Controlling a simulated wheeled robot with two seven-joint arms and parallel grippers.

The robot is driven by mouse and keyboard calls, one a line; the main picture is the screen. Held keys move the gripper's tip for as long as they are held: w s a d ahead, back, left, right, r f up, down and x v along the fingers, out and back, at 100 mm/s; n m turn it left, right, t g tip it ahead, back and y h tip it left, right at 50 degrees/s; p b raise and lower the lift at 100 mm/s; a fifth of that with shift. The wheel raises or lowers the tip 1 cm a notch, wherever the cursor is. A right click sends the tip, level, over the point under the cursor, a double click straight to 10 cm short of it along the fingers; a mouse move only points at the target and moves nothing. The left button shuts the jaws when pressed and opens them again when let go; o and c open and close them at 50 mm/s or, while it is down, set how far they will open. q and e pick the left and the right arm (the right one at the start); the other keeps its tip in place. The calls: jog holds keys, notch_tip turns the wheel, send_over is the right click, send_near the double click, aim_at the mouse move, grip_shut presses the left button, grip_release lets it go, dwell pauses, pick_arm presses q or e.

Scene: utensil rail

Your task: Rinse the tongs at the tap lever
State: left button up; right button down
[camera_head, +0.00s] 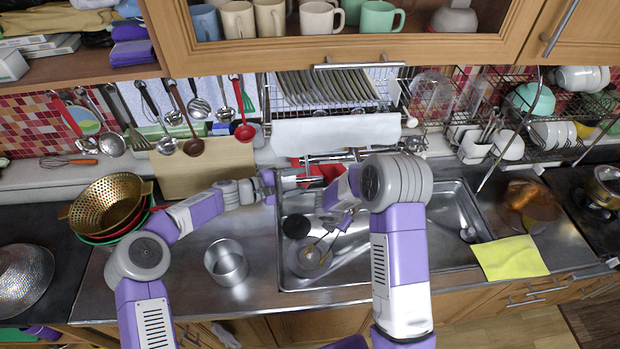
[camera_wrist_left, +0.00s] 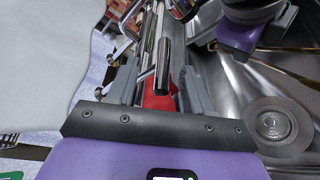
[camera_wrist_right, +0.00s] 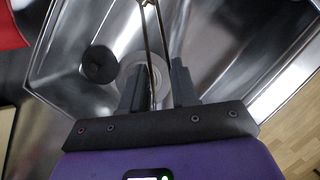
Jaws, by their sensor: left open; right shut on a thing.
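The tongs (camera_head: 325,242) have thin metal arms and hang down into the sink (camera_head: 352,268). My right gripper (camera_head: 338,220) is shut on them; in the right wrist view the thin arms (camera_wrist_right: 150,35) pass between the fingers. The chrome tap (camera_head: 325,158) is at the back of the sink. My left gripper (camera_head: 282,182) is open beside it. In the left wrist view a chrome bar (camera_wrist_left: 163,62) and a red part (camera_wrist_left: 158,98) lie between the open fingers. I cannot tell for sure which part is the lever. No water is visible.
A round drain (camera_wrist_left: 272,124) and a black disc (camera_head: 296,226) are in the sink. A metal pot (camera_head: 227,263) and a gold colander (camera_head: 105,203) stand to the left. A yellow cloth (camera_head: 510,258) lies to the right. Utensils such as a red ladle (camera_head: 243,131) hang on the wall.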

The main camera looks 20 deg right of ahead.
aim_at(307, 166)
pick_arm(q)
jog(key=shift+x, duration=2.25)
jog(key=shift+c, duration=0.2)
